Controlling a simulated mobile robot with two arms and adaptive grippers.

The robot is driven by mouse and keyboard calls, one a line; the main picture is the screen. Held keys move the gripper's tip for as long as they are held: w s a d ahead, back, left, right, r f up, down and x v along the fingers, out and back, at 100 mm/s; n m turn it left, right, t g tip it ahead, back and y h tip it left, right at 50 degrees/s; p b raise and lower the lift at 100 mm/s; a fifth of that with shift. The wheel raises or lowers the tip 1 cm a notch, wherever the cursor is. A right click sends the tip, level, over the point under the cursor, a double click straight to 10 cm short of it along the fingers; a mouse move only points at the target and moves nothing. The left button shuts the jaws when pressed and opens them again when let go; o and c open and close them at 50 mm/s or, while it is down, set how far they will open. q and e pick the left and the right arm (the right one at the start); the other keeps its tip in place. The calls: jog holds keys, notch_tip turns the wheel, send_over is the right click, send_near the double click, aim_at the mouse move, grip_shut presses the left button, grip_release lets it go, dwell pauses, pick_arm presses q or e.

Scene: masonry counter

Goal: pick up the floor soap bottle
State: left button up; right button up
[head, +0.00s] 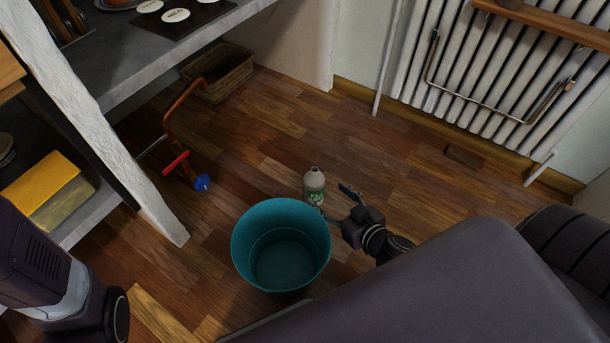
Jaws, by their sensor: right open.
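The soap bottle (314,186) is pale with a green label and stands upright on the wooden floor, just behind the teal bucket. My right gripper (336,202) is open, low near the floor, with its fingers pointing left toward the bottle. One finger is near the bottle's lower right side and the other is further up and right. I cannot tell whether a finger touches the bottle. Nothing is between the fingers that I can make out. My left arm shows at the lower left, but its gripper is not in view.
A teal bucket (248,245) stands close in front of the bottle. A red-orange tool with a blue end (180,130) is at the left by the masonry counter (135,68). A wicker basket (220,75) sits under it. A radiator (500,75) lines the back wall. Floor behind the bottle is clear.

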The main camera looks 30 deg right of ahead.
aim_at(320, 189)
jog(key=shift+b+x, duration=0.45)
jog(key=shift+x, duration=0.5)
jog(key=shift+w+f+b, duration=0.25)
jog(key=shift+w+b, duration=0.2)
jog(key=shift+w, duration=0.15)
jog(key=b+x, duration=0.3)
jog(key=shift+w+a+f, duration=0.1)
jog(key=shift+w+f, duration=0.1)
jog(key=shift+w+f+b, duration=0.15)
jog(key=shift+w+b, duration=0.15)
jog(key=shift+w, duration=0.3)
jog(key=shift+a, duration=0.1)
jog(key=c, duration=1.5)
